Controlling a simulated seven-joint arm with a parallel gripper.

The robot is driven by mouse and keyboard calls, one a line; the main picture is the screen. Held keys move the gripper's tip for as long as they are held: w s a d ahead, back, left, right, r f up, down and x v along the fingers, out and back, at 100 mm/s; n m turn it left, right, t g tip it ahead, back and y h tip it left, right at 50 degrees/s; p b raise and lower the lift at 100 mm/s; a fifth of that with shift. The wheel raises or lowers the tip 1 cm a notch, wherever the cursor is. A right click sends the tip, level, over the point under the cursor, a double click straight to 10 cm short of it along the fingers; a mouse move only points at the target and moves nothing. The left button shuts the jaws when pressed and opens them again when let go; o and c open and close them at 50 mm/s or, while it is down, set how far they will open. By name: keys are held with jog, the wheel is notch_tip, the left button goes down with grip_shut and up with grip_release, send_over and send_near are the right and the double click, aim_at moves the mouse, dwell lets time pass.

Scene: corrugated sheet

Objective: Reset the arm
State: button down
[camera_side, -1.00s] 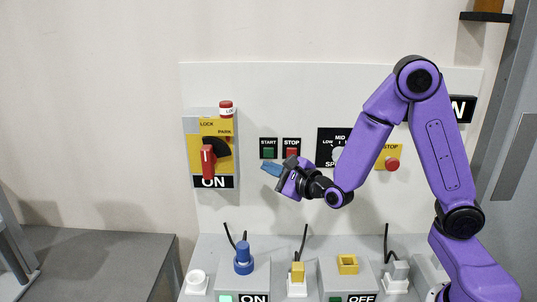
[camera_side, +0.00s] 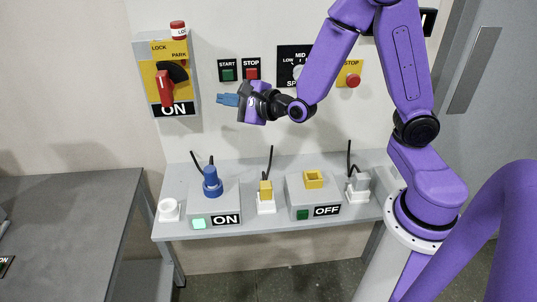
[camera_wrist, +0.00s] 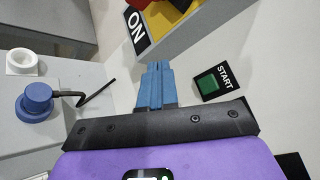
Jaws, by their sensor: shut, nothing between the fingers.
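My purple arm reaches in from the right in the side view. My gripper (camera_side: 228,99) has blue fingers that are shut and empty. It is in the air in front of the white panel, below the green START button (camera_side: 228,72) and red STOP button (camera_side: 252,72). It is to the right of the yellow and grey switch box (camera_side: 164,80), whose red handle points down toward ON. In the wrist view the closed fingers (camera_wrist: 156,85) point up the picture, left of the START button (camera_wrist: 207,83).
Below stands a grey shelf (camera_side: 240,231) with a blue plug (camera_side: 212,181) in a box marked ON, a yellow plug (camera_side: 265,190), a box marked OFF with a yellow socket (camera_side: 313,180), a grey plug (camera_side: 360,181) and a white socket (camera_side: 168,209). A grey table (camera_side: 70,225) is at left.

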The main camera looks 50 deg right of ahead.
jog(key=s+a+f+n+g+y, duration=0.2)
jog(key=s+a+n+g, duration=0.3)
jog(key=s+n, duration=0.45)
jog(key=s+a+f+n+g+y, duration=0.2)
jog(key=s+a+n+g, duration=0.35)
jog(key=s+n, duration=0.35)
jog(key=s+d+n+g+h, duration=0.5)
jog(key=s+d+n, duration=0.6)
jog(key=n, duration=0.6)
jog(key=s, duration=0.2)
jog(key=shift+s+d+r+h, duration=0.15)
jog(key=shift+s+r+h, duration=0.15)
jog(key=shift+s+r, duration=0.1)
